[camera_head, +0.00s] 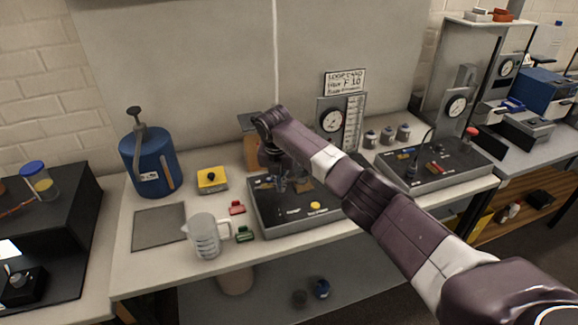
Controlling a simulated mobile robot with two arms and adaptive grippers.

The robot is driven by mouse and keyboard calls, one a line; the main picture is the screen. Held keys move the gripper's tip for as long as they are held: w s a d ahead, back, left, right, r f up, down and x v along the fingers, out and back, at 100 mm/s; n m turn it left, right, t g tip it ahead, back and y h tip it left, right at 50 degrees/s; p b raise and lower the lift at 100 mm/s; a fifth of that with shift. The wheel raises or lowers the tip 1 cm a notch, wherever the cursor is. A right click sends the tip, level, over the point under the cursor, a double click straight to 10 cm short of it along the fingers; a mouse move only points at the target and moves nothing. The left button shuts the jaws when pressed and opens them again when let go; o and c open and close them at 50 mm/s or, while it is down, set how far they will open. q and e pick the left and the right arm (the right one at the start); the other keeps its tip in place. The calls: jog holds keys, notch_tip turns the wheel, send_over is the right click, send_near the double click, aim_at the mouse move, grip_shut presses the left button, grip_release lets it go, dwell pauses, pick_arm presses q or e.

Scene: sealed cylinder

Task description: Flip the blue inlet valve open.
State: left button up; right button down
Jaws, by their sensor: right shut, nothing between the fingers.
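My right arm reaches in from the lower right. My right gripper (283,184) points down, shut and empty, over the dark control box (262,220) in the middle of the bench. The gripper and forearm cover part of that box, and small details under the fingers are too small to tell. I cannot clearly make out a blue valve on this box. A small blue part (408,151) shows on another dark box (455,173) to the right; I cannot tell if it is the inlet valve. My left gripper is not in view.
A yellow knob (315,206) sits on the middle box. A clear jug (204,238), a red block (237,208) and a green block (244,234) stand left of it. A blue canister (149,163) is further left. A gauge panel (331,121) stands behind.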

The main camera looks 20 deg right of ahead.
jog(key=shift+s+d+r, duration=0.15)
jog(key=shift+s+r, duration=0.05)
jog(key=shift+r, duration=0.25)
jog(key=shift+s+d+r, duration=0.1)
jog(key=shift+s+r, duration=0.1)
jog(key=shift+r, duration=0.25)
pick_arm(q)
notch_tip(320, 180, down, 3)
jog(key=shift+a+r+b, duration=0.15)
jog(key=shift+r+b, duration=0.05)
jog(key=shift+b, duration=0.8)
pick_arm(e)
jog(key=w+v, duration=0.1)
jog(key=v, duration=0.4)
jog(key=shift+s+r, duration=0.3)
jog(key=shift+r, duration=0.25)
jog(key=shift+s+a, duration=0.1)
